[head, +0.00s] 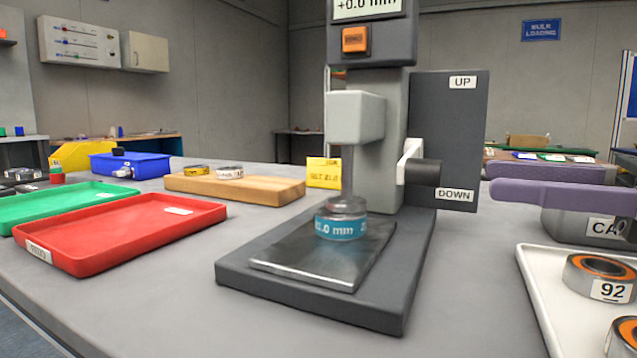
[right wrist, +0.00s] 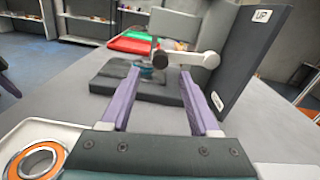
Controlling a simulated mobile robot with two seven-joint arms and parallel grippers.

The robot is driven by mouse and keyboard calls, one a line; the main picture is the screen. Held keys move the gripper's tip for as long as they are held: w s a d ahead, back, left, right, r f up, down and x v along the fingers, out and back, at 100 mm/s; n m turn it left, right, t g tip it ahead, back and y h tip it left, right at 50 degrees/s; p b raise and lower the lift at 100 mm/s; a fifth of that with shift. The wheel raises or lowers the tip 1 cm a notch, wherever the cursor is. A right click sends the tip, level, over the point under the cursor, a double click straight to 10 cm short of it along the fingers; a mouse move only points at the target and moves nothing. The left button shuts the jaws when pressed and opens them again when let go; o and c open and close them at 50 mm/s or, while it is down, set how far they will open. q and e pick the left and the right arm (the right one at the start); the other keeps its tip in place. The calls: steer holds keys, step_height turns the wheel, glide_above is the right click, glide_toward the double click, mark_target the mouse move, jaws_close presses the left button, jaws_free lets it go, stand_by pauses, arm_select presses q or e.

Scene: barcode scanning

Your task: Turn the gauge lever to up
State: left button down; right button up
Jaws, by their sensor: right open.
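The gauge (head: 368,130) stands mid-table on a dark base. Its lever (head: 410,155) is a white arm with a black knob (head: 423,172), lying low on the dark panel (head: 448,120), nearer the DOWN label (head: 455,195) than the UP label (head: 463,82). My right gripper (head: 492,181) is open and empty, to the right of the knob and apart from it. In the right wrist view, the white lever (right wrist: 190,58) shows beyond the fingertips (right wrist: 158,78). A purple finger, seemingly of my left gripper (right wrist: 9,86), shows at that view's left edge; its opening cannot be seen.
A part with a blue band (head: 341,226) sits under the gauge's probe. A red tray (head: 120,228) and a green tray (head: 55,207) lie left, a wooden block (head: 240,188) behind. A white tray (head: 540,305) with orange-ringed bearings (head: 600,275) is at right front. Table in front of the base is clear.

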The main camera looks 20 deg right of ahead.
mark_target(426, 161)
steer(key=x, duration=0.6)
steer(key=shift+w+a+b, duration=0.15)
steer(key=shift+w+b, duration=0.05)
steer(key=shift+b, duration=0.15)
jaws_close()
stand_by(1.1)
